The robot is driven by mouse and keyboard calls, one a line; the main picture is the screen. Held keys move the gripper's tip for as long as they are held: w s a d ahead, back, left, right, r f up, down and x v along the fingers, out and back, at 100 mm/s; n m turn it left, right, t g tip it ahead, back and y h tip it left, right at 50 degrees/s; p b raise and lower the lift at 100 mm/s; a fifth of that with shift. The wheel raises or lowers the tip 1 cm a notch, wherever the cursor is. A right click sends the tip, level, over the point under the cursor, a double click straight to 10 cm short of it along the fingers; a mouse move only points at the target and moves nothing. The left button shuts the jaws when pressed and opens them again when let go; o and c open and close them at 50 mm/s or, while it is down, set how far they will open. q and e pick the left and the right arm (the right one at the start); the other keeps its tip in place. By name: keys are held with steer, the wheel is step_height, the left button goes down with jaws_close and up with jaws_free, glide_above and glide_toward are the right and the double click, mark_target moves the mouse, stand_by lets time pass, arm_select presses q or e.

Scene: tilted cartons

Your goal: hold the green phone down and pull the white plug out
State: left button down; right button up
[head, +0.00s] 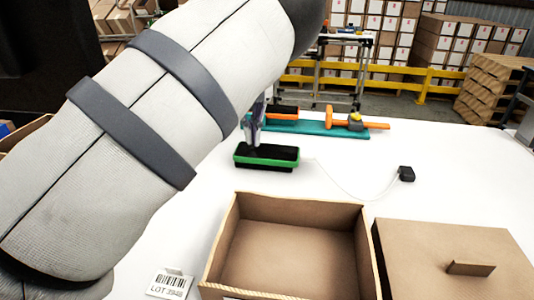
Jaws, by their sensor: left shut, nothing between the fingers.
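The green phone (275,156), green at the rim with a dark top, lies on the white table. My left gripper (254,147) is shut and empty, pointing down with its fingertips at the left part of the phone's top; it looks to be touching it. My left arm fills the left of the view and hides part of the table. A thin white cable (342,188) runs from the phone's right end to a black block (406,174). The white plug at the phone's end is too small to make out. My right gripper is not in view.
An open carton (228,232) stands in front, with a carton lid (455,240) at its right. A teal mat (305,127) with an orange-handled tool (350,122) lies behind the phone. A lot label (171,285) lies front left. The table right of the phone is mostly clear.

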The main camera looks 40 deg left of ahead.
arm_select(q)
steer(key=shift+r, duration=0.1)
stand_by(0.3)
step_height(320, 180, up, 7)
steer(key=p, duration=0.1)
stand_by(0.3)
step_height(320, 180, up, 12)
glide_above(252, 150)
stand_by(0.5)
stand_by(0.5)
stand_by(0.5)
